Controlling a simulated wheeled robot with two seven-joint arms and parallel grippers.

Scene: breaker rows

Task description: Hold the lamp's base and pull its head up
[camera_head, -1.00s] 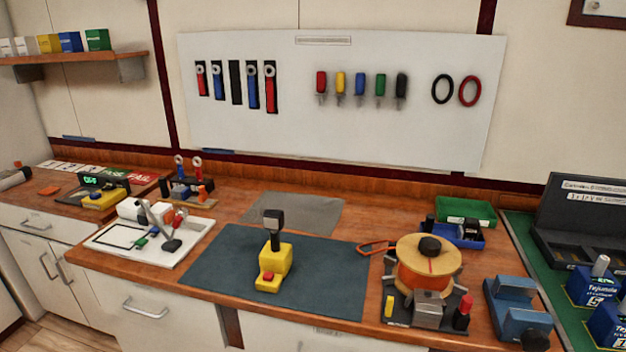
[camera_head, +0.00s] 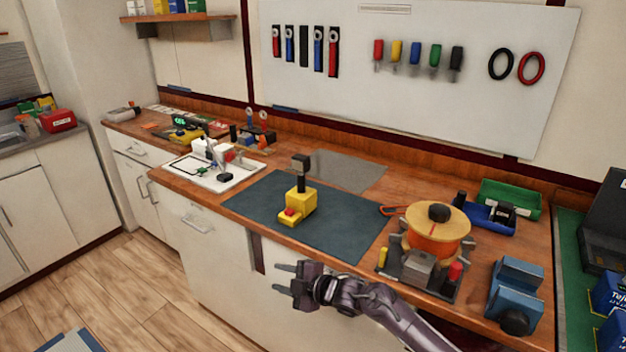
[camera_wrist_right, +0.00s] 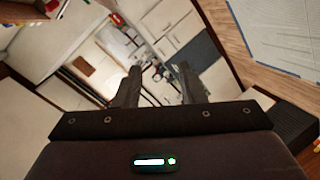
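The lamp has a yellow base (camera_head: 299,206) with a red button on its front foot. Its dark grey head (camera_head: 301,161) stands above the base on a short black stem. The lamp stands upright on the dark mat (camera_head: 258,204). My right gripper (camera_head: 279,277) is in front of the counter's front edge, below and apart from the lamp. Its two fingers are spread with nothing between them. The fingers also show apart in the right wrist view (camera_wrist_right: 158,88). My left gripper is in neither view.
Right of the mat stands an orange spool (camera_head: 437,232) on a dark stand, with a blue vise-like block (camera_head: 516,293) beyond it. A white tray (camera_head: 208,176) with small parts lies left of the mat. A green bin (camera_head: 510,199) is at the back right.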

